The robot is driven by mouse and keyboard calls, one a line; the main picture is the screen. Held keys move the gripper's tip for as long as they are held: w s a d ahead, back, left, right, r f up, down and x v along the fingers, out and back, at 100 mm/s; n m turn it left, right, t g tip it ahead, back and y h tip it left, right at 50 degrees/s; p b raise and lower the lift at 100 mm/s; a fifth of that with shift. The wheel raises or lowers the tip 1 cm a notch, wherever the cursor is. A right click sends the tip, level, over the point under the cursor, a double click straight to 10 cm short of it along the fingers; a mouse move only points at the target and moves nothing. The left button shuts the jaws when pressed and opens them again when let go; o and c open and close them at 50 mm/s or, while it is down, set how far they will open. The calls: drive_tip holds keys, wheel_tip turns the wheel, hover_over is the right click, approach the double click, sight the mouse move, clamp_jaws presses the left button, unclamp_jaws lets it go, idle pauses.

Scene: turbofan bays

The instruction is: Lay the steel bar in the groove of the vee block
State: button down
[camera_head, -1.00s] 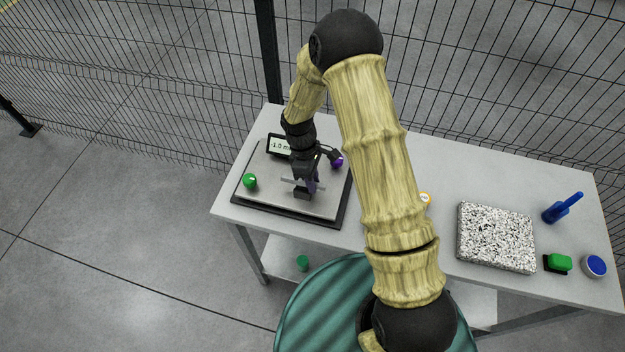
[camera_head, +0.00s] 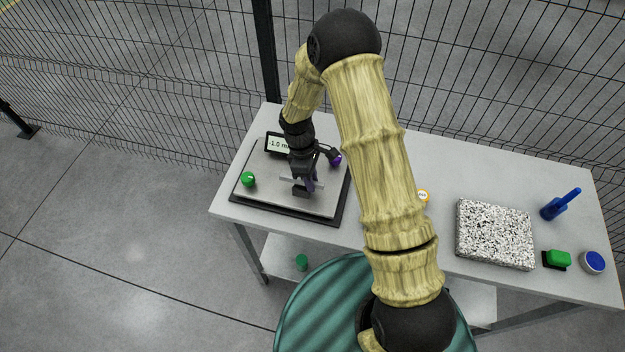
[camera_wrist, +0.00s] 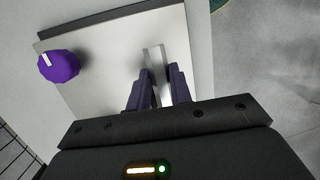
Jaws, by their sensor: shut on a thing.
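My gripper (camera_head: 309,181) is over the grey plate of the scale-like stand on the left of the table. The wrist view shows the bar (camera_wrist: 153,57) between the two fingers (camera_wrist: 160,78), running away from the camera.
The plate (camera_head: 262,200) carries a green knob (camera_head: 248,179), a purple knob (camera_head: 336,160) and a display (camera_head: 278,144). On the right are a speckled slab (camera_head: 495,235), a blue-handled tool (camera_head: 556,208), a green item (camera_head: 558,258) and a blue-topped tin (camera_head: 592,262). Mesh fence stands behind.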

drive_tip(key=shift+s+d+f, duration=0.15)
drive_tip(key=shift+f, duration=0.4)
drive_tip(key=c, duration=1.2)
unclamp_jaws()
drive_tip(key=shift+d+f, duration=0.1)
drive_tip(key=shift+w, duration=0.45)
drive_tip(key=shift+s+r, duration=0.15)
drive_tip(key=shift+r, duration=0.05)
drive_tip(key=o, duration=0.4)
drive_tip(key=shift+o, duration=0.2)
